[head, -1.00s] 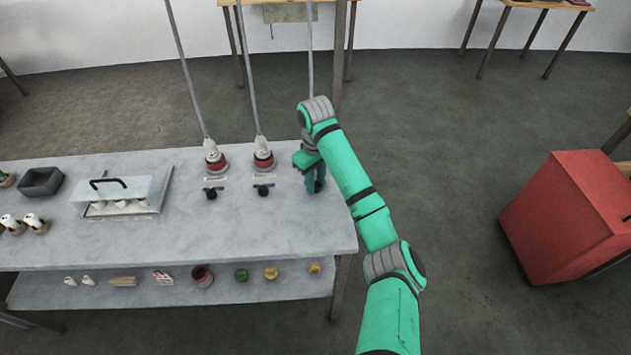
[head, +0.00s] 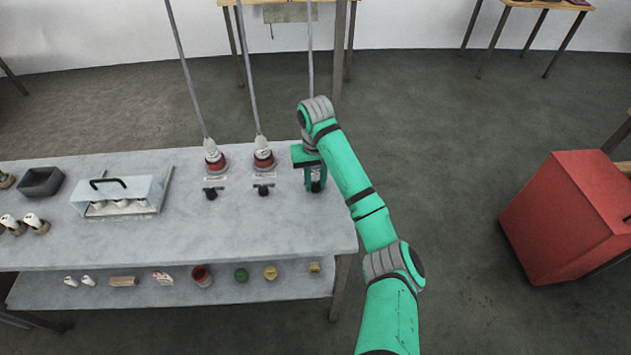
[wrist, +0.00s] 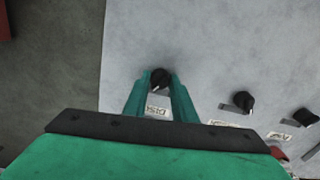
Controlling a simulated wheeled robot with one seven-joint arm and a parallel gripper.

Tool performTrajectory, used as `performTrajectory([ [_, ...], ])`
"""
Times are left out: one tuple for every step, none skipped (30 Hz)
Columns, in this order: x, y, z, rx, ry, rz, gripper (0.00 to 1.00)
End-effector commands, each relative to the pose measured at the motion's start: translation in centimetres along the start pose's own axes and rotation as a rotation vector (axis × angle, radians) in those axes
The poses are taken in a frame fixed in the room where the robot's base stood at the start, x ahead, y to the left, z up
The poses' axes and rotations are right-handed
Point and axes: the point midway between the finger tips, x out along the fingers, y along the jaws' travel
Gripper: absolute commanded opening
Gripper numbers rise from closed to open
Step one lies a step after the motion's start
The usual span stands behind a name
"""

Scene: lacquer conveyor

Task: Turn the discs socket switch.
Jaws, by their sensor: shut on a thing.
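The discs socket switch is a black round knob (wrist: 160,77) with a pale pointer line. It sits on the grey bench top near its right end, with a small white label (wrist: 156,112) beside it in the wrist view. In the head view the knob (head: 316,187) shows low between the fingers. My gripper (head: 315,184) reaches down from above, with one green finger on each side of the knob. In the wrist view my gripper (wrist: 161,80) is closed on the knob. The socket behind the knob is hidden by my arm in the head view.
Two similar black switches (head: 263,190) (head: 212,193) stand to the left, each before a red-and-white plug (head: 264,160) (head: 214,162) with a cable rising. A clear-covered tray (head: 120,196) and a dark bin (head: 40,182) stand further left. A red cabinet (head: 565,215) is at right.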

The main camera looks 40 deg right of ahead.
Motion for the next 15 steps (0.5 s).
performTrajectory([
  [-0.16, 0.06, -0.08, 0.004, 0.004, 0.001, 0.02],
  [-0.16, 0.06, -0.08, 0.004, 0.004, 0.001, 0.02],
  [-0.16, 0.06, -0.09, 0.005, 0.004, 0.001, 0.02],
  [-0.16, 0.06, -0.09, 0.005, 0.004, 0.001, 0.02],
  [-0.16, 0.06, -0.09, 0.005, 0.004, 0.001, 0.02],
  [-0.16, 0.06, -0.09, 0.005, 0.004, 0.001, 0.02],
  [-0.16, 0.06, -0.09, 0.005, 0.004, 0.001, 0.02],
  [-0.16, 0.06, -0.09, 0.005, 0.004, 0.001, 0.02],
  [-0.17, 0.06, -0.09, 0.005, 0.004, 0.001, 0.02],
  [-0.17, 0.06, -0.09, 0.004, 0.004, 0.001, 0.02],
  [-0.17, 0.06, -0.09, 0.004, 0.004, 0.001, 0.02],
  [-0.17, 0.06, -0.09, 0.004, 0.004, 0.0, 0.34],
  [-0.16, 0.06, -0.09, 0.004, 0.004, 0.0, 0.41],
  [-0.15, 0.05, -0.09, 0.004, 0.004, 0.0, 0.43],
  [-0.13, 0.05, -0.07, 0.004, 0.003, 0.0, 0.43],
])
